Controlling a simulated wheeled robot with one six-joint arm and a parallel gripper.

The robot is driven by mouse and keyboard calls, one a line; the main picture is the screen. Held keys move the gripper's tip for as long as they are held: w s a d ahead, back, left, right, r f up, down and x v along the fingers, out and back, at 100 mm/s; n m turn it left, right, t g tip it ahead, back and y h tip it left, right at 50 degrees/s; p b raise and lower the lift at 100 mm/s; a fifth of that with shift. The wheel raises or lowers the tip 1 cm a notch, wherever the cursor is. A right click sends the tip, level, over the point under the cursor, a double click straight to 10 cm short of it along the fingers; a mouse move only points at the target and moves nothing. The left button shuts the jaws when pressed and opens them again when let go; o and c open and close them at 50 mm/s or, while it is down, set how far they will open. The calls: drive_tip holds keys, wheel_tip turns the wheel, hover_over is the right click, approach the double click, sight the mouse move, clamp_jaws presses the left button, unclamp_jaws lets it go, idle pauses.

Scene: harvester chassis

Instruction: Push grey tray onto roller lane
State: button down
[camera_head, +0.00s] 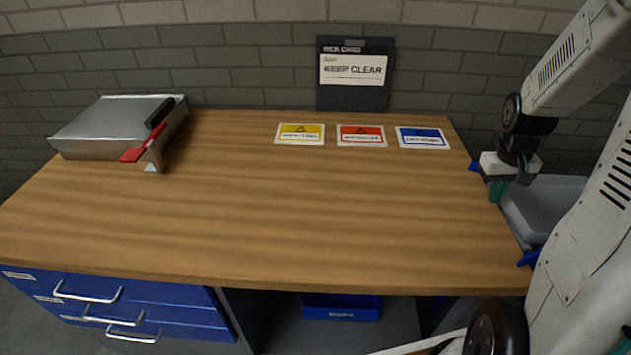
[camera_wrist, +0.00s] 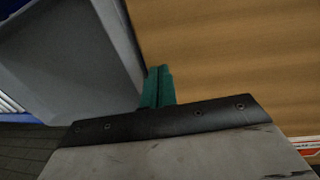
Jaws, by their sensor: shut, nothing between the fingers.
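The grey tray (camera_head: 545,205) is at the right end of the wooden table, partly hidden behind my arm. In the wrist view the tray (camera_wrist: 85,50) fills the upper left, with its near wall close to my fingers. My gripper (camera_head: 497,190) is at the table's right edge, beside the tray's left side. Its teal fingers (camera_wrist: 158,85) are shut with nothing between them; whether they touch the tray wall is unclear. Blue parts (camera_head: 530,258) show by the tray, and several light bars (camera_wrist: 10,105) beside it may be rollers of the lane, which is mostly hidden.
The wooden table (camera_head: 300,210) is largely clear. A metal box (camera_head: 110,122) with a red-handled part stands at the back left. Yellow, red and blue label cards (camera_head: 361,136) lie at the back, before a dark "KEEP CLEAR" board (camera_head: 354,98). Blue drawers (camera_head: 130,305) are below.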

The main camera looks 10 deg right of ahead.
drive_tip(key=shift+f, duration=0.45)
approach(530, 209)
drive_tip(key=shift+s+d+f, duration=0.25)
drive_tip(key=shift+d+f, duration=0.6)
drive_tip(key=shift+f, duration=0.15)
drive_tip(key=shift+s+d+f, duration=0.25)
drive_tip(key=shift+d+f, duration=0.6)
drive_tip(key=shift+f, duration=0.15)
drive_tip(key=shift+s+d+f, duration=0.2)
drive_tip(key=shift+d+f, duration=0.65)
drive_tip(key=shift+f, duration=0.15)
drive_tip(key=shift+a, duration=0.1)
drive_tip(key=shift+w+a, duration=0.2)
drive_tip(key=shift+a, duration=0.5)
drive_tip(key=shift+w+a, duration=0.15)
drive_tip(key=shift+a, duration=0.55)
drive_tip(key=shift+w+a, duration=0.2)
drive_tip(key=shift+a, duration=0.55)
wheel_tip(530, 209, up, 14)
